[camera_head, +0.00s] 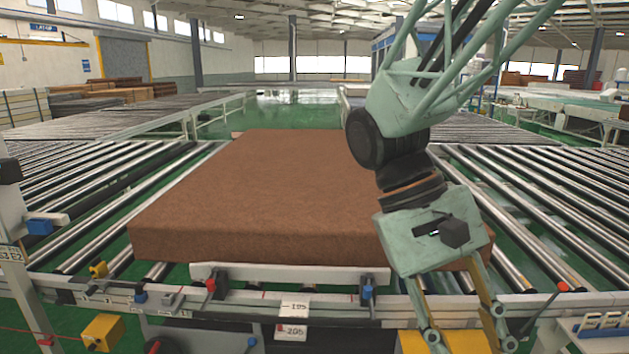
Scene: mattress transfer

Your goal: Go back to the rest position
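A large brown mattress (265,190) lies flat on the roller conveyor in the middle, with its near edge close to a white stop bar (300,273). My gripper (464,330) hangs at the lower right, in front of the mattress's near right corner. My arm hides the right part of the mattress. The gripper's two finger linkages stand apart and point down, but the fingertips are cut off by the bottom edge. I cannot see anything held between them.
Roller conveyors run on the left (75,195) and right (540,210). A rail with small sensors and clamps crosses in front. A yellow box (102,332) sits at the lower left. Stacked brown boards (120,92) stand far left. Green floor shows at the back.

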